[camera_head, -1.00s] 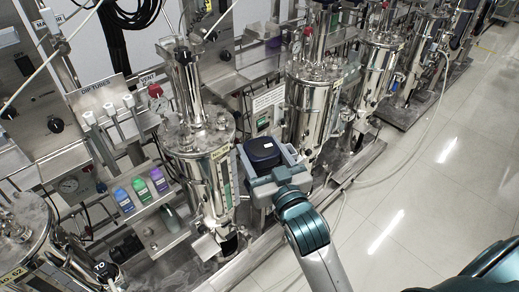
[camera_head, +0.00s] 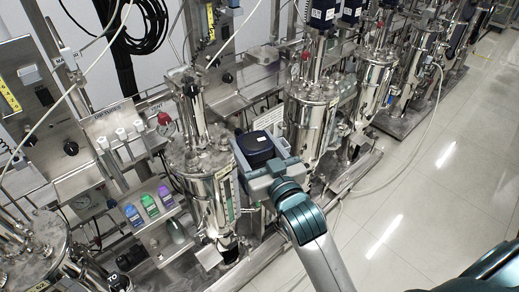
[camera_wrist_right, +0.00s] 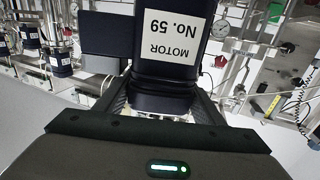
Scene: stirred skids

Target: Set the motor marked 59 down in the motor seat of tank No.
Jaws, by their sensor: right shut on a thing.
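The motor marked 59 is a dark blue block (camera_head: 258,148). In the right wrist view its white label reads "MOTOR No. 59" (camera_wrist_right: 177,35). My right gripper (camera_head: 270,172) is shut on it and holds it up, right of and close to the lid of the nearest upright steel tank (camera_head: 212,190). In the head view that tank's narrow column (camera_head: 190,110) rises to the left of the motor, with its top bare. Another steel tank (camera_head: 40,245) is cut off at the lower left. The tank numbers are too small to read. My left gripper is not in view.
More steel tanks (camera_head: 308,115) stand in a row behind, with dark blue motors (camera_head: 322,12) above. Blue, green and purple bottles (camera_head: 150,205) sit on a shelf at left. Hoses and gauges surround the tanks. The tiled floor (camera_head: 430,190) at right is mostly clear.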

